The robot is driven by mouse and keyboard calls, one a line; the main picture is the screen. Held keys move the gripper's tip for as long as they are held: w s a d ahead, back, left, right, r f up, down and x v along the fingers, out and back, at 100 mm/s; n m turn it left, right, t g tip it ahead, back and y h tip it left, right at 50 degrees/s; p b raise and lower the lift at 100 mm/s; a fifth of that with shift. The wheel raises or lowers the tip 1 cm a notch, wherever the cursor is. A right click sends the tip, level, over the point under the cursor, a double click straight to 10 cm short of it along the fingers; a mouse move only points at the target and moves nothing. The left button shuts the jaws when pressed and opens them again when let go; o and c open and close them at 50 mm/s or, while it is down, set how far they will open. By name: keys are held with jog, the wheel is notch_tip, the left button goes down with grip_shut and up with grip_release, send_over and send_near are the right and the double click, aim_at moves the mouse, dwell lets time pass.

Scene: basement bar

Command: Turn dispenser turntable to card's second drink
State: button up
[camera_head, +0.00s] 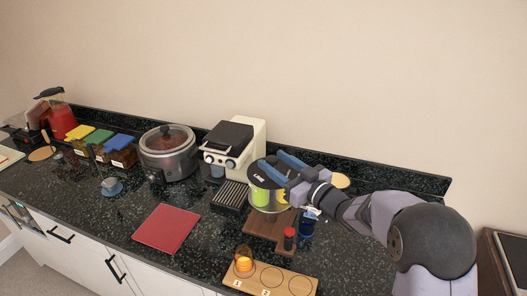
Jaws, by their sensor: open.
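The dispenser turntable (266,200) is a round, clear-sided unit with a yellow-green drink showing on its front; the rest of its contents is hidden or too small to tell. My gripper (271,161) reaches in from the right, its two blue fingers apart over the top of the dispenser. I cannot tell whether they touch it. A wooden board (244,282) at the front has marked circles, with 1 and 2 readable. A glass of orange drink (244,264) stands at circle 1. I cannot make out a card showing the drink order.
A brown wooden stand (262,231), a dark red-topped item (289,237) and a blue cup (306,228) are close to the dispenser. A coffee machine (233,145) and slow cooker (168,152) stand behind left. A red mat (166,228) lies flat on the counter.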

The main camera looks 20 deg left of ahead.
aim_at(268, 157)
jog(key=shift+p+x, duration=1.15)
jog(key=shift+x, duration=1.7)
grip_shut()
